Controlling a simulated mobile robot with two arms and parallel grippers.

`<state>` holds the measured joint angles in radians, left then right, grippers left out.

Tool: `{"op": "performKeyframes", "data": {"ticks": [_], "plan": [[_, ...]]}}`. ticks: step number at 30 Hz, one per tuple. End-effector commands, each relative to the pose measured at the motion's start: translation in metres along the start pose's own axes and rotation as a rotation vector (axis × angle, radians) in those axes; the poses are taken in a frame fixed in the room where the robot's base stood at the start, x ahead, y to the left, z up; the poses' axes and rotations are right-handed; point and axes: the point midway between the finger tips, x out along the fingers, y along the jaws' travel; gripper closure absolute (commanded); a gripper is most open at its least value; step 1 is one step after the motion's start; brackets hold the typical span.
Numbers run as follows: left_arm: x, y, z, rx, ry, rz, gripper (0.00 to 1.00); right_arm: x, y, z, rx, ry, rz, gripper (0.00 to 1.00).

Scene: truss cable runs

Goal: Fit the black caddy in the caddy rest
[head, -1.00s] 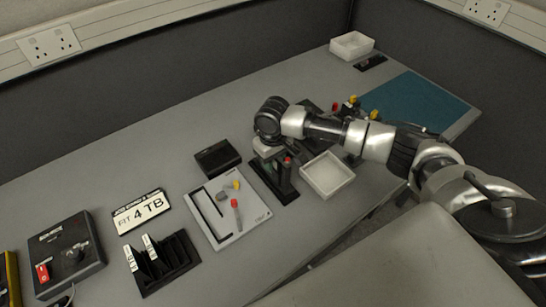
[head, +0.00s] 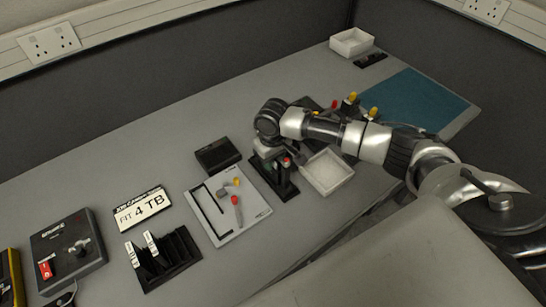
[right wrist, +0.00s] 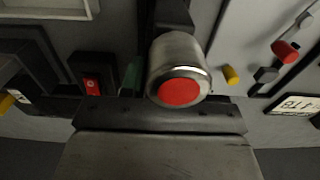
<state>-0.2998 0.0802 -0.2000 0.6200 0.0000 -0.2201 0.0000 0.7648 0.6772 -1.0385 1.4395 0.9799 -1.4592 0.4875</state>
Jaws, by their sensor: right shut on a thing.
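My right gripper (head: 268,150) is low over the black stand (head: 290,193) near the middle of the bench. It is shut on a dark piece, seemingly the black caddy, mostly hidden under the hand in the head view. A silver cylinder with a red end (right wrist: 180,75) is close to the gripper in the right wrist view, with a dark upright behind it. I cannot tell which part is the caddy rest, nor whether caddy and rest touch. My left gripper is out of view.
A white open tray (head: 327,173) is close to the right of the stand. A black box (head: 218,155) and a pale board (head: 245,225) with small red and yellow pieces lie left. A slotted black rack (head: 165,262) and 4 TB sign (head: 142,209) are farther left.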

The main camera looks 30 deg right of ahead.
Motion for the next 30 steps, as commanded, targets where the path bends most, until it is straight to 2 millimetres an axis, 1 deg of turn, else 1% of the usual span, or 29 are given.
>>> {"op": "performKeyframes", "data": {"ticks": [4, 5, 10, 11, 16, 17, 18, 20, 30], "plan": [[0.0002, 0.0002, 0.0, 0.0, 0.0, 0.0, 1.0, -0.0006, 0.0001, -0.0004, 0.0, 0.001, 0.0, 0.91], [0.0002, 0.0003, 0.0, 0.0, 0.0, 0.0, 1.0, -0.0006, 0.0002, -0.0004, 0.0, 0.001, 0.0, 0.67], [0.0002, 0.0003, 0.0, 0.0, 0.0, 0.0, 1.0, -0.0004, 0.0003, -0.0002, 0.0, 0.001, 0.0, 0.41], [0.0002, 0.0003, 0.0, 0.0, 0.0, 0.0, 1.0, -0.0004, 0.0003, -0.0002, 0.0, 0.001, 0.0, 0.39], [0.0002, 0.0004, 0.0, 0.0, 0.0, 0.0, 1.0, -0.0002, 0.0003, -0.0001, 0.0, 0.0, 0.0, 0.39], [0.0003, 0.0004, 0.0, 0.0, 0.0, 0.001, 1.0, 0.0006, 0.0004, 0.0004, 0.0, -0.001, 0.001, 0.36], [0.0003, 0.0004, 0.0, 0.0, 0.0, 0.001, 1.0, 0.0006, 0.0004, 0.0004, 0.0, -0.001, 0.001, 0.3], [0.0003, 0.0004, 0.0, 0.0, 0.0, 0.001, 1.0, 0.0005, 0.0004, 0.0004, 0.001, -0.001, 0.001, 0.22], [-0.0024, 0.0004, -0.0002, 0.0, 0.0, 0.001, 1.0, -0.0023, 0.0004, 0.0001, 0.001, 0.0, 0.0, 0.22]]}}
